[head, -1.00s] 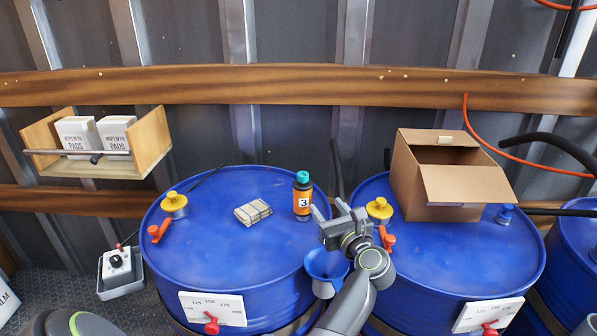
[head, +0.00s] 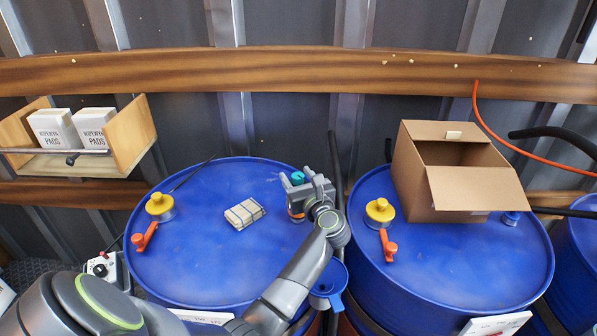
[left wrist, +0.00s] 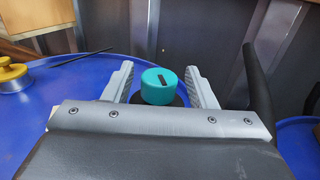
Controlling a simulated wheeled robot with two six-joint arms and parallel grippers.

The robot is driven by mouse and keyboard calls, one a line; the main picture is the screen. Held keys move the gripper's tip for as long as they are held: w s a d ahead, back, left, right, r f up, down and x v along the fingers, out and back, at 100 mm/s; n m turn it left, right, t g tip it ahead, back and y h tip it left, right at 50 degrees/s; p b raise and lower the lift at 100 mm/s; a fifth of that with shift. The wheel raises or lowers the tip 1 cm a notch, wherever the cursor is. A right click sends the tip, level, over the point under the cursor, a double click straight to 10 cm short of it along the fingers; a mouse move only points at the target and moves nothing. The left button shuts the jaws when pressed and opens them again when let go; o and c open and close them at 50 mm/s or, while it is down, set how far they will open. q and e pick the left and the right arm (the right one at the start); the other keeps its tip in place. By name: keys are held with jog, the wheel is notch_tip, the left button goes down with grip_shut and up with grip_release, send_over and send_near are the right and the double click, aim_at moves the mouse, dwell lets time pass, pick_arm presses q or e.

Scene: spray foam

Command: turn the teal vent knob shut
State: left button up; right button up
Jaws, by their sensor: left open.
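The teal vent knob (left wrist: 158,86) is a round cap with a dark slot on top, on a small bottle standing upright on the left blue drum. It also shows in the head view (head: 297,178), where my gripper hides most of the bottle. My left gripper (head: 309,186) is open at the bottle. In the left wrist view its two grey fingers (left wrist: 156,84) stand on either side of the knob, with a visible gap at each side. My right gripper is not in view.
The left drum (head: 200,260) also carries a tied bundle (head: 244,213), a yellow cap (head: 160,206) and an orange lever (head: 145,237). An open cardboard box (head: 475,190) stands on the right drum (head: 460,265). A blue funnel (head: 330,282) sits between the drums.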

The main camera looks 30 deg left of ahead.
pick_arm(q)
jog(key=shift+s, duration=0.15)
jog(key=shift+c, duration=0.2)
jog(key=c, duration=0.9)
jog(key=shift+c, duration=0.2)
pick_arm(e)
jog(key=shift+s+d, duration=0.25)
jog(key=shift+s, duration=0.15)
